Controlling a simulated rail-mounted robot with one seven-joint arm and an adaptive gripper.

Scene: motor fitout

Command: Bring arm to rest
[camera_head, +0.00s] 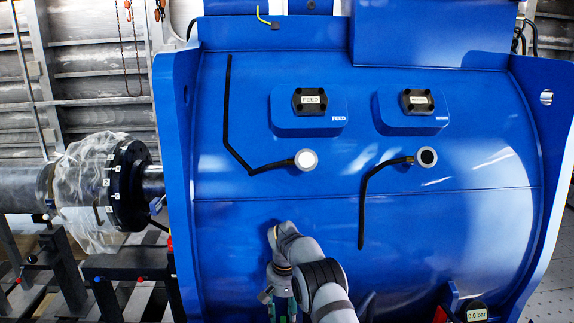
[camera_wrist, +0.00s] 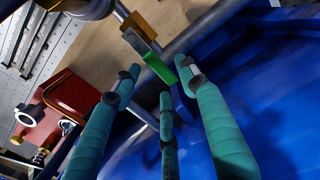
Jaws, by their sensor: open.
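My arm reaches up from the bottom of the head view, in front of the blue motor housing (camera_head: 280,225). My gripper (camera_head: 283,312) hangs down at the bottom edge there, its tips cut off by the frame. In the wrist view my gripper (camera_wrist: 160,80) shows three teal fingers spread apart. A green block (camera_wrist: 160,68) with a grey and orange part beside it shows near the fingertips, seemingly beyond them. I see nothing clearly held.
The housing carries a FEED block (camera_head: 309,101) and a second capped block (camera_head: 416,101), with black hoses below. A gauge (camera_head: 476,312) reads 0.0 bar. A plastic-wrapped shaft coupling (camera_head: 90,185) stands left. A red object (camera_wrist: 68,105) lies left in the wrist view.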

